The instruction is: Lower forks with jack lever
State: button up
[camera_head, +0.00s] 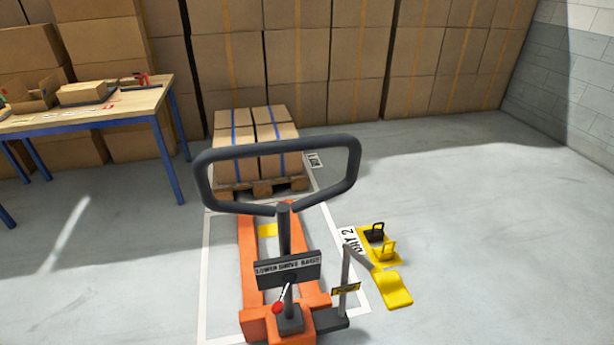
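An orange pallet jack stands in the lower middle, its two forks (249,262) pointing away from me. Its large dark loop handle (204,178) stands above it. A lever with a yellow pad (393,289) is at the right of the jack, beside a post with a small yellow label (346,289). A red knob (278,308) is at the jack's base, below a dark sign (288,268). Whether the forks are raised or lowered, and how far they reach toward the pallet, I cannot tell. My gripper is not in view.
A wooden pallet (262,188) with strapped boxes (256,135) stands beyond the jack. A yellow plate (365,248) with black and yellow pieces lies at right, near the "BAY 2" marking. A workbench (150,101) is at left; stacked cartons line the back. Floor at right is clear.

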aim_at(278, 308)
jog(key=i+j+u, duration=0.1)
jog(key=u, duration=0.25)
jog(key=i+u, duration=0.1)
jog(key=u, duration=0.25)
jog(key=i+j+u, duration=0.1)
jog(key=u, duration=0.25)
